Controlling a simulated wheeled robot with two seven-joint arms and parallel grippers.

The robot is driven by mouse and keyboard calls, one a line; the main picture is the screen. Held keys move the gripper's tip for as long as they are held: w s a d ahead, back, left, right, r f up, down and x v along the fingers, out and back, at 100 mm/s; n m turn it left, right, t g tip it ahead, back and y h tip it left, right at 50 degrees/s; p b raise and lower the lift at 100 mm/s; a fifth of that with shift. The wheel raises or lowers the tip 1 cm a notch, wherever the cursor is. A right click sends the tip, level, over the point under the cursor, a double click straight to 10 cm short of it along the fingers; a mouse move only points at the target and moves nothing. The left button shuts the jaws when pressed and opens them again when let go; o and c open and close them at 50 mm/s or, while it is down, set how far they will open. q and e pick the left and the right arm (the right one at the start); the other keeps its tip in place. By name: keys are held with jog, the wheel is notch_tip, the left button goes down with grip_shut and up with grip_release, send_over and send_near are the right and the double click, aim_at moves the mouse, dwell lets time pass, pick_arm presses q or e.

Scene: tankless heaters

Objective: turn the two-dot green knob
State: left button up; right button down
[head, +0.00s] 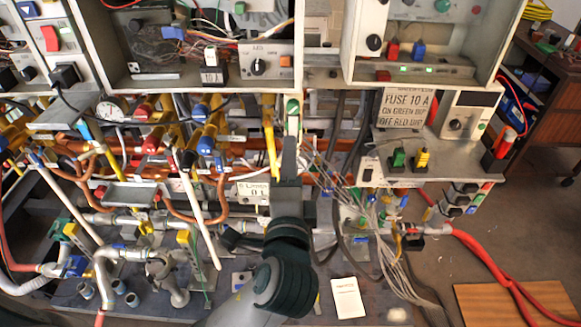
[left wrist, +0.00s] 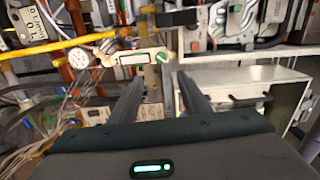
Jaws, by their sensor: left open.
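A green knob (head: 293,106) sits on a narrow white plate under the middle of the upper panels. A green knob on a white plate also shows in the left wrist view (left wrist: 162,57), just beyond the finger gap. I cannot make out dots on it. Another green knob (head: 442,6) is on the upper right panel. My left gripper (head: 290,150) reaches up from the bottom middle, just below the knob on the narrow plate. In the left wrist view my left gripper (left wrist: 158,84) has its two dark fingers apart with nothing held between them. My right gripper is not in view.
A yellow pipe (head: 269,135) runs down left of the gripper. Several copper pipes and valves crowd the left. Grey cables (head: 380,240) hang at the right. A white box with a "FUSE 10 A" sign (head: 405,107) stands right. Open floor lies at far right.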

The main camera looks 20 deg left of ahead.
pick_arm(q)
jog(key=shift+p+v, duration=0.3)
jog(key=shift+v, duration=0.5)
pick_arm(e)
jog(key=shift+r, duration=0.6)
